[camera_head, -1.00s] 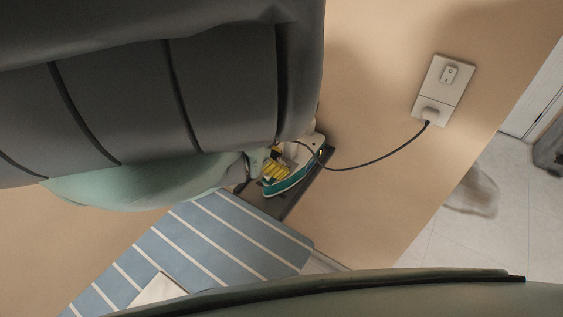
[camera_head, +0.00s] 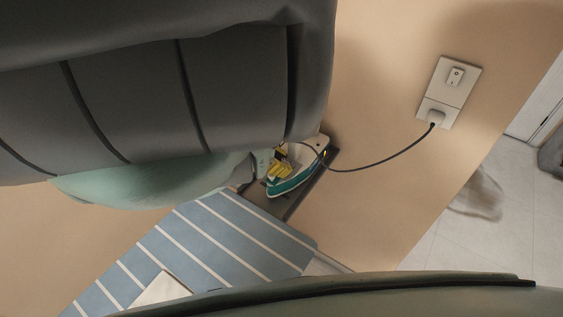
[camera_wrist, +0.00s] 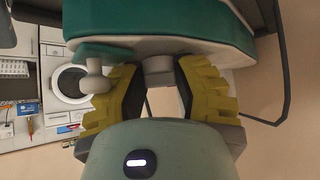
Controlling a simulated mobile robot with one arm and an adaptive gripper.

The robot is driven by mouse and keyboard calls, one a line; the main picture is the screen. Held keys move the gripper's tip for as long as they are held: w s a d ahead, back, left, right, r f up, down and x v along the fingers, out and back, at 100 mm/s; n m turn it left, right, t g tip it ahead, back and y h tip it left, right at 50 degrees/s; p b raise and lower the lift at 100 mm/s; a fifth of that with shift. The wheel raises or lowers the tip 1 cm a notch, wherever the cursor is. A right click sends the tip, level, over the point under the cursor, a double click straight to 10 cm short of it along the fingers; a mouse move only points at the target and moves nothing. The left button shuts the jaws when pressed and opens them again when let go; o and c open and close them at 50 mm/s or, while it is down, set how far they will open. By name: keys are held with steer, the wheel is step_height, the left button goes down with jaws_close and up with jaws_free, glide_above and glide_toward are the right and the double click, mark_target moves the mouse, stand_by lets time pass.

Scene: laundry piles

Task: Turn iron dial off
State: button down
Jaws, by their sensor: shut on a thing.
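The iron (camera_head: 292,183), teal and white, rests on the dark end of the ironing board (camera_head: 232,232), beside the beige wall. Its teal body (camera_wrist: 165,22) fills the top of the wrist view. A small grey dial (camera_wrist: 158,72) projects from it between the yellow fingers. My gripper (camera_wrist: 160,80) is shut on the dial, one finger on each side. The fingertip contact is partly hard to make out. In the head view my gripper (camera_head: 278,169) is at the iron, and my arm hides part of it.
A black cord (camera_head: 375,164) runs from the iron to a wall outlet (camera_head: 447,92) on the right. The board has a blue striped cover with a pale cloth (camera_head: 162,290) on it. A round-doored white appliance (camera_wrist: 70,85) shows at left in the wrist view.

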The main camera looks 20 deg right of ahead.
steer(key=shift+n+t, duration=0.3)
steer(key=n+p, duration=0.1)
steer(key=n+t+p, duration=0.1)
steer(key=p, duration=0.1)
steer(key=shift+s+r+t, duration=0.15)
steer(key=shift+r+t, duration=0.1)
steer(key=shift+t, duration=0.05)
steer(key=n+t+p, duration=0.1)
steer(key=n+p, duration=0.1)
steer(key=p, duration=0.1)
steer(key=shift+s+d+n+t+y, duration=0.1)
steer(key=shift+n+t+y, duration=0.2)
steer(key=shift+t+y, duration=0.1)
steer(key=n+t+p, duration=0.1)
steer(key=n+p, duration=0.1)
steer(key=p, duration=0.1)
steer(key=shift+f+t+y, duration=0.15)
steer(key=shift+t+y, duration=0.15)
steer(key=shift+y, duration=0.1)
steer(key=shift+f+n, duration=0.1)
steer(key=shift+n, duration=0.3)
steer(key=shift+p, duration=0.3)
steer(key=c, duration=0.9)
jaws_free()
steer(key=shift+c, duration=0.2)
